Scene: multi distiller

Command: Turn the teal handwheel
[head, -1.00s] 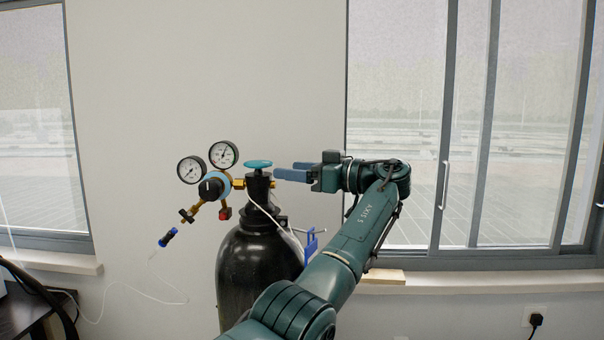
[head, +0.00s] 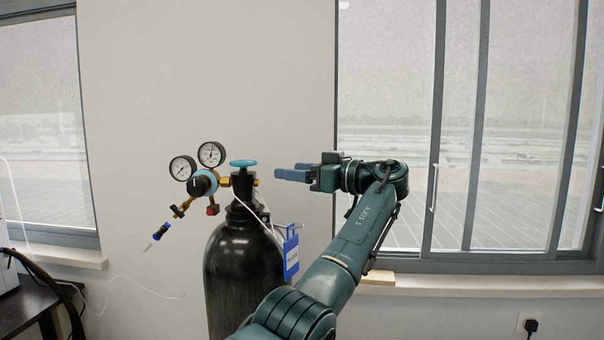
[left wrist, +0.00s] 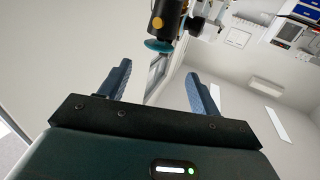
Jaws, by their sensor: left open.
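The teal handwheel (head: 243,163) sits on top of a black gas cylinder (head: 245,270), at its valve neck. My left gripper (head: 285,171) is open and empty to the right of the handwheel, with a visible gap between fingertips and wheel. Its fingers point left toward the valve. In the left wrist view the handwheel (left wrist: 158,46) appears beyond the open fingers (left wrist: 158,72), roughly between them, seen nearly edge-on. My right gripper is not in view.
A blue-framed tag (head: 291,254) hangs on the cylinder's right. A window sill (head: 450,285) runs behind my arm. A dark table (head: 35,308) stands at left.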

